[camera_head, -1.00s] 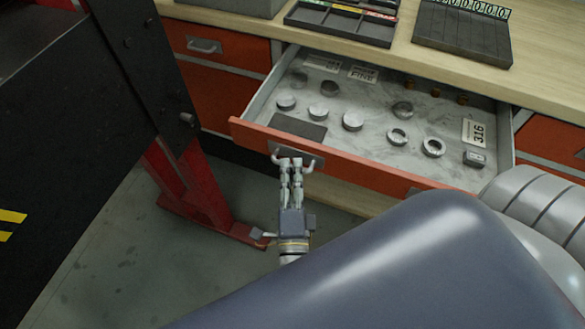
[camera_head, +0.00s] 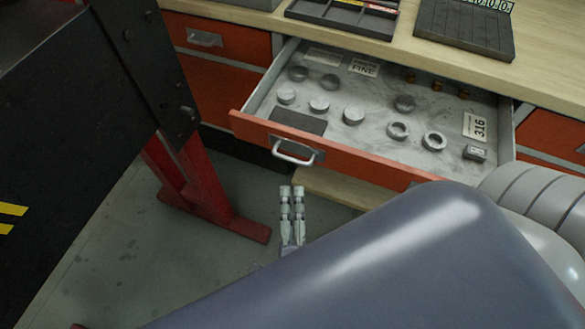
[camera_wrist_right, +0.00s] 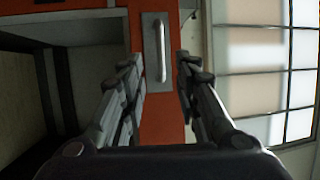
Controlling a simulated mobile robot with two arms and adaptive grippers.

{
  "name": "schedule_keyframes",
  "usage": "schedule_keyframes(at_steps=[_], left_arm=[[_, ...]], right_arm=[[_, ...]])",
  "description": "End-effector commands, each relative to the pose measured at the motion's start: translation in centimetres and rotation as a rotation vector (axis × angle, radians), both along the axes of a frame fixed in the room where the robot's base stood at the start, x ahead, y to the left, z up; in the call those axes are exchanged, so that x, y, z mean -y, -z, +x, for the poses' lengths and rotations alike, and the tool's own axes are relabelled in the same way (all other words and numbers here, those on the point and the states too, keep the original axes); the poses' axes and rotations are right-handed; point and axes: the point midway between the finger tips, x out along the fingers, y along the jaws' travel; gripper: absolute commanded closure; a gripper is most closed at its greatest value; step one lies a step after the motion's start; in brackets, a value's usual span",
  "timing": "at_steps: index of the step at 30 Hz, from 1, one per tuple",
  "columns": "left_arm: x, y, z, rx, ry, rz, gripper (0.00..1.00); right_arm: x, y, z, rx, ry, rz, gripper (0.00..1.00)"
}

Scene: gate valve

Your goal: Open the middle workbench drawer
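The middle workbench drawer (camera_head: 360,163) is pulled out, with its orange front away from the bench and its inside showing. Its silver bar handle (camera_head: 293,156) is free, with nothing around it. My right gripper (camera_head: 291,188) is just in front of and below the handle in the head view, apart from it. In the right wrist view, my right gripper (camera_wrist_right: 157,72) has its two fingers spread with nothing held. The handle (camera_wrist_right: 160,50) shows ahead, between and beyond the fingertips. My left gripper is not in view.
Several round metal parts (camera_head: 354,116) and labels lie in the drawer. Dark trays (camera_head: 465,30) stand on the wooden benchtop (camera_head: 555,60). A black panel (camera_head: 70,120) on red legs (camera_head: 200,190) stands close at the left. My own arm covers the lower right.

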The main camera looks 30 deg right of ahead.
Motion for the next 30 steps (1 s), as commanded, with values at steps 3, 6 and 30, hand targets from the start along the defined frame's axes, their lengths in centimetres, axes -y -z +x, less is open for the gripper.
schedule_keyframes(at_steps=[3, 6, 30], left_arm=[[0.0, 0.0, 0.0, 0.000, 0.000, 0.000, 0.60], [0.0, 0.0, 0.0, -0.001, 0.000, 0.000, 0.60], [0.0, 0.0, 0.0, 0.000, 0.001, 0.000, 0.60]], right_arm=[[-0.9, 0.4, -1.8, -0.002, -0.001, 0.001, 0.70], [-1.3, 0.6, -2.7, -0.002, 0.000, 0.000, 0.70], [-2.7, 2.6, -2.4, -0.053, -0.070, -0.064, 0.70]])
